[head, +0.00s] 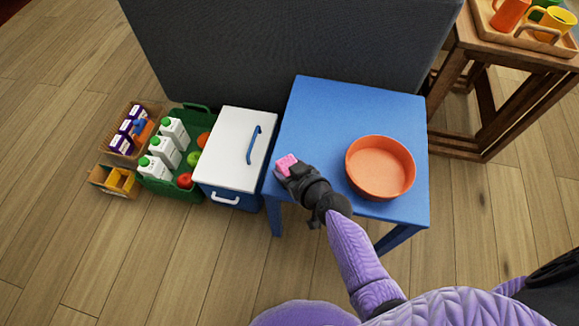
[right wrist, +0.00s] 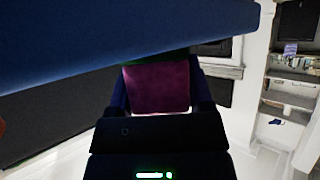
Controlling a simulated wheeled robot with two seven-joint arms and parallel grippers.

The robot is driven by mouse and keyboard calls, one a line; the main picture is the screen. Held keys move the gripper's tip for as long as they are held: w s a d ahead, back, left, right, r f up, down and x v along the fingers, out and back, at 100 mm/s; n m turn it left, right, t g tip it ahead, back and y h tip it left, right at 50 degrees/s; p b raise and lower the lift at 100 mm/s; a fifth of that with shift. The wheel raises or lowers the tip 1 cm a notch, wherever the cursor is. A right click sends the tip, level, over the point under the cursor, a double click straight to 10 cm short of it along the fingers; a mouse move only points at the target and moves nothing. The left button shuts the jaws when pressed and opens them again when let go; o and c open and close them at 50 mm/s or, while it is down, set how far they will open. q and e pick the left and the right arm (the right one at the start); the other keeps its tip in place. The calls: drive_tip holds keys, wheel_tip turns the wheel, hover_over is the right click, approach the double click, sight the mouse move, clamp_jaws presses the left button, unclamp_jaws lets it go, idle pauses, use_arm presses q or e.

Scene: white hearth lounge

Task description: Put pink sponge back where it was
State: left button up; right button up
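The pink sponge (head: 286,163) is held at the tip of my right gripper (head: 290,170), over the left edge of the blue table (head: 325,105) in the head view. In the right wrist view the sponge (right wrist: 157,87) sits between the two dark fingers of the gripper (right wrist: 160,90), looking dark magenta. The fingers are closed against its sides. Whether the sponge touches the table cannot be told. My left gripper is not in view.
An orange bowl (head: 380,167) stands on the table's right. Left of the table are a white-lidded cooler (head: 230,150), a green crate (head: 158,187) with cartons and fruit, and small bins (head: 115,180). A wooden side table with a tray (head: 490,22) is at upper right.

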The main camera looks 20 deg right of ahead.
drive_tip(key=o, duration=0.4)
drive_tip(key=shift+r, duration=0.1)
drive_tip(key=p+v, duration=0.2)
drive_tip(key=shift+s+d+r, duration=0.1)
drive_tip(key=shift+s+r, duration=0.15)
drive_tip(key=shift+r, duration=0.15)
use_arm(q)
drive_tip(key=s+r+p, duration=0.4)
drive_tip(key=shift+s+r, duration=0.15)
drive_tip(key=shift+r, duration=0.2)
use_arm(e)
drive_tip(key=v, duration=0.9)
drive_tip(key=shift+s, duration=0.2)
